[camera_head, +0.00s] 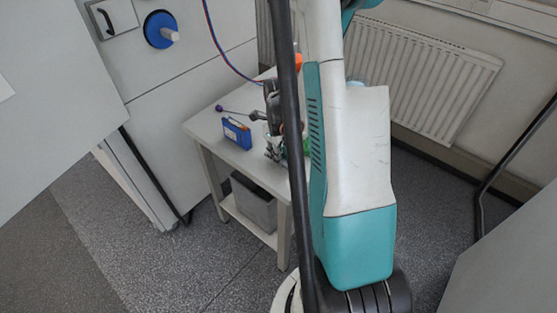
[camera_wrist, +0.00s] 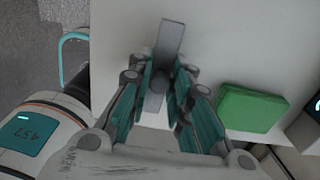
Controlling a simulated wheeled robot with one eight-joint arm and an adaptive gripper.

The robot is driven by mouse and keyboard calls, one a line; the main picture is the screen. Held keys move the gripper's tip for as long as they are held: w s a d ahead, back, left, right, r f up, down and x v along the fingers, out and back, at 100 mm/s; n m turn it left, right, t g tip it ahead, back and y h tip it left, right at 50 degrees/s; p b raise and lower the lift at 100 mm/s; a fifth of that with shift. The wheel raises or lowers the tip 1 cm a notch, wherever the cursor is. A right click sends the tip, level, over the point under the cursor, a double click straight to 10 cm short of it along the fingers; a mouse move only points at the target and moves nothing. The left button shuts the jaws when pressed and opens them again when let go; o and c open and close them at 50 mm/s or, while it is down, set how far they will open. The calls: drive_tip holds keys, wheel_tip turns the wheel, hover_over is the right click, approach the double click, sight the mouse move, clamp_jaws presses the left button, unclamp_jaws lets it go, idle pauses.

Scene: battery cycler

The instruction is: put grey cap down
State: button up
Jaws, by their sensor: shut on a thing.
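The grey cap (camera_wrist: 170,42) shows in the wrist view as a flat grey bar with a short round part below it. My gripper (camera_wrist: 160,78) is shut on it, with teal-padded fingers on both sides. The bar sticks out past the fingertips, over a pale tabletop. I cannot tell whether the cap touches the surface. In the head view my gripper (camera_head: 274,148) is at the small white table (camera_head: 205,124), partly behind my arm, and the cap is not clear there.
A blue box (camera_head: 237,134) stands on the table left of my gripper, with a dark rod (camera_head: 233,111) behind it. A green block (camera_wrist: 252,108) lies to the right in the wrist view. A grey bin (camera_head: 254,203) sits on the lower shelf. A radiator (camera_head: 425,80) is behind.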

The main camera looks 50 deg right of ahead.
drive_tip(key=shift+f, duration=0.8)
drive_tip(key=shift+f+b, duration=0.2)
drive_tip(key=shift+b, duration=0.1)
drive_tip(key=o, duration=0.8)
drive_tip(key=shift+r, duration=0.1)
wheel_tip(320, 180, up, 12)
drive_tip(key=p, duration=0.4)
drive_tip(key=shift+r, duration=0.15)
